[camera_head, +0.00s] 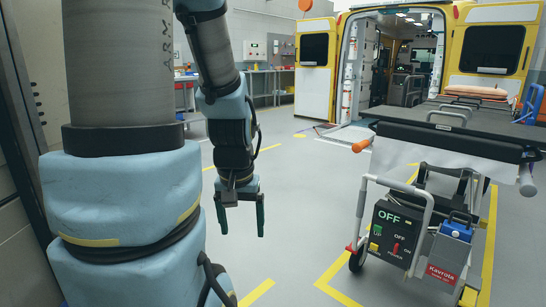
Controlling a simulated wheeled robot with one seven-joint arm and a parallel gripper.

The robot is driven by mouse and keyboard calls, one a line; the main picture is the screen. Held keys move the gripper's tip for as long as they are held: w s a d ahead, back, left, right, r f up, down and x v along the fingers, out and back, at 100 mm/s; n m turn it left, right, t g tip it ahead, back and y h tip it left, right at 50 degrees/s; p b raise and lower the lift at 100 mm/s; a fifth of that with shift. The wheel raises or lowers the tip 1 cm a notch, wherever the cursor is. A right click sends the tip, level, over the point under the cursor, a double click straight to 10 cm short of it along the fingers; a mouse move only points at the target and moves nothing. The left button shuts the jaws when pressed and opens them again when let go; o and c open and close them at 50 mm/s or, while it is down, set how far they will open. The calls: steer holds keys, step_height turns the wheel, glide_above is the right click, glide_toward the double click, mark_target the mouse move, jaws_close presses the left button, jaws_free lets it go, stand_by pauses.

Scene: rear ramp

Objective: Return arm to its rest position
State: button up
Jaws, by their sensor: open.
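My gripper (241,216) hangs pointing down in the middle-left of the head view. Its two dark green fingers are apart, with nothing between them. It is above the grey floor, to the left of the stretcher and apart from it. My blue and grey arm comes down from the top of the picture to the gripper. Its upper end is cut off by the picture's edge.
A wheeled stretcher (440,135) with an OFF control box (395,233) and a small blue box (456,230) stands at right. Behind it is a yellow ambulance (489,48) with open doors. Workbenches (262,72) line the back wall. Floor (290,190) between gripper and stretcher is clear.

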step_height(320, 180, up, 20)
steer(key=p, duration=1.7)
steer(key=shift+p, duration=0.35)
